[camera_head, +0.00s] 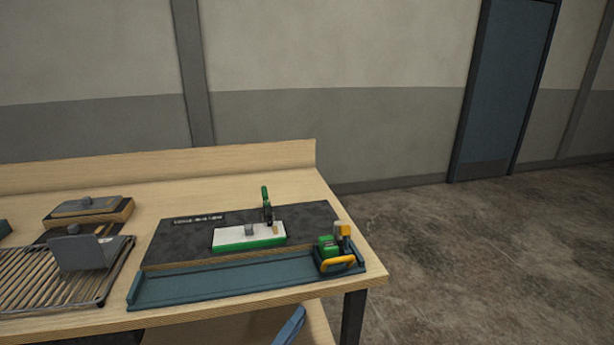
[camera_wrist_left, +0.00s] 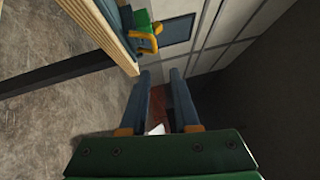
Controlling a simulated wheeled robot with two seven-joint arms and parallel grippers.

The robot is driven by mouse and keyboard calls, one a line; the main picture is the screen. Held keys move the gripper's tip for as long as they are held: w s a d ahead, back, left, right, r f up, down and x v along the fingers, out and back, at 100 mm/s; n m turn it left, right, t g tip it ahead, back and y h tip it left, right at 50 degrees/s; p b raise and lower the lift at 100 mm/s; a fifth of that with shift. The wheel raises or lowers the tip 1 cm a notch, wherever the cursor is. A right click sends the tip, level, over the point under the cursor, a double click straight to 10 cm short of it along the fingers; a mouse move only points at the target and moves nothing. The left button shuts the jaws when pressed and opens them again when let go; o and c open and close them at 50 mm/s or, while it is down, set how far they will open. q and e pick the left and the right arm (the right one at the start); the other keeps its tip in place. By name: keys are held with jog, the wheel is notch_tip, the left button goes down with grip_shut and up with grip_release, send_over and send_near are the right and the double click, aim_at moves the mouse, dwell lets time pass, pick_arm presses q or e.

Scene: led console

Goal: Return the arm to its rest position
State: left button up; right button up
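Part of my left gripper (camera_head: 291,326), a blue finger-like piece, shows at the bottom edge of the head view, below the table's front edge. In the left wrist view its two blue fingers (camera_wrist_left: 161,75) stand apart with a gap between them. Nothing is held at the fingertips. The gripper is clear of the table, whose edge lies to the upper left in that view. The rest of the left arm is hidden in the head view. My right gripper is in neither view.
The wooden table (camera_head: 350,245) carries a dark panel with a white and green console (camera_head: 250,236), a blue tray (camera_head: 215,285), and a yellow-handled green item (camera_head: 330,252). A wire rack (camera_head: 30,275) is at left. Open floor (camera_head: 470,260) lies to the right.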

pick_arm(q)
jog(key=a+f+n+g+y, duration=0.1)
jog(key=a+f+n+y, duration=0.15)
jog(key=f, duration=0.35)
jog(key=a+f+n+g+y, duration=0.1)
jog(key=f+n+y, duration=0.1)
jog(key=f+n, duration=0.35)
jog(key=s+a+f+n+g+y, duration=0.25)
jog(key=s+a+f, duration=0.2)
jog(key=f, duration=0.45)
jog(key=s+a+f+n+g+y, duration=0.1)
jog(key=s+a+f+n+g, duration=0.25)
jog(key=f, duration=0.65)
jog(key=s+a+f+n+g, duration=0.1)
jog(key=s+f+n+g, duration=0.1)
jog(key=s, duration=0.7)
jog(key=s+a+f+n+g+y, duration=0.1)
jog(key=s+f+n, duration=0.3)
jog(key=s, duration=0.5)
jog(key=s+a+f+n+g+y, duration=0.1)
jog(key=s+a+f+n+g, duration=0.1)
jog(key=s+f, duration=0.4)
jog(key=s+n+g, duration=0.1)
jog(key=s+g, duration=0.1)
jog(key=s, duration=0.2)
jog(key=shift+a+n, duration=0.3)
jog(key=shift+a, duration=0.05)
jog(key=shift+w, duration=0.1)
